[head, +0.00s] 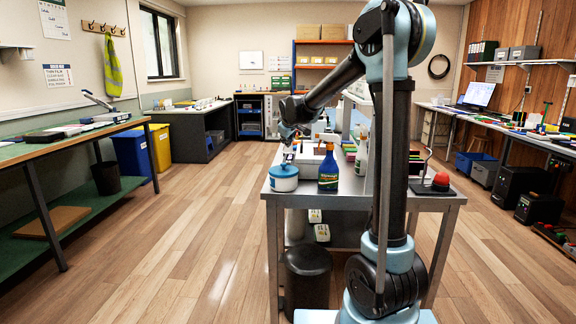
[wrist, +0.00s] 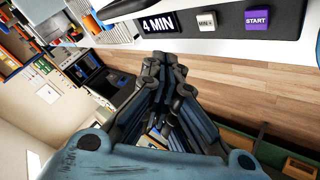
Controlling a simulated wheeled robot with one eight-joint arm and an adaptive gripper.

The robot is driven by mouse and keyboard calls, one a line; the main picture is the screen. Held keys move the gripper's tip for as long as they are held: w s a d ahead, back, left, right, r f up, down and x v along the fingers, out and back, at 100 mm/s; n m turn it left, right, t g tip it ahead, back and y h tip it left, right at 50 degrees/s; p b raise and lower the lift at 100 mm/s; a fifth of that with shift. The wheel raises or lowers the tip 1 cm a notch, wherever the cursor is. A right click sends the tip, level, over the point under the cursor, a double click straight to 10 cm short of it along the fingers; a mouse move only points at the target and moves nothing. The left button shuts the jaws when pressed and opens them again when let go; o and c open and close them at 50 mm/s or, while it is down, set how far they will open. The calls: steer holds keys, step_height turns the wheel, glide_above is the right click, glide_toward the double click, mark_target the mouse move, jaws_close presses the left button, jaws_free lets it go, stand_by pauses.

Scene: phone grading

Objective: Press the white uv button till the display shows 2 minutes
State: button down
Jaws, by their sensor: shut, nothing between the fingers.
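The display (wrist: 158,24) at the top of the wrist view reads "4 MIN". A small white button (wrist: 206,21) marked "MIN+" sits to its right on the same dark panel. A purple START button (wrist: 256,19) is further right. My gripper (wrist: 163,62) is shut and empty. In the wrist view its fingertips appear just below the display and to the left of the white button; I cannot tell whether they touch the panel. In the head view my gripper (head: 289,152) is small and low over the metal bench, and the panel cannot be made out.
A blue-and-white tub (head: 284,178) and a dark blue spray bottle (head: 328,168) stand at the near end of the metal bench (head: 300,198). Wooden floor (head: 190,230) is clear to the left.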

steer(key=shift+f, duration=2.75)
steer(key=shift+f, duration=0.1)
steer(key=shift+f, duration=0.2)
steer(key=shift+f, duration=0.45)
steer(key=shift+r, duration=0.15)
stand_by(0.4)
steer(key=shift+r, duration=0.7)
steer(key=shift+r, duration=2.5)
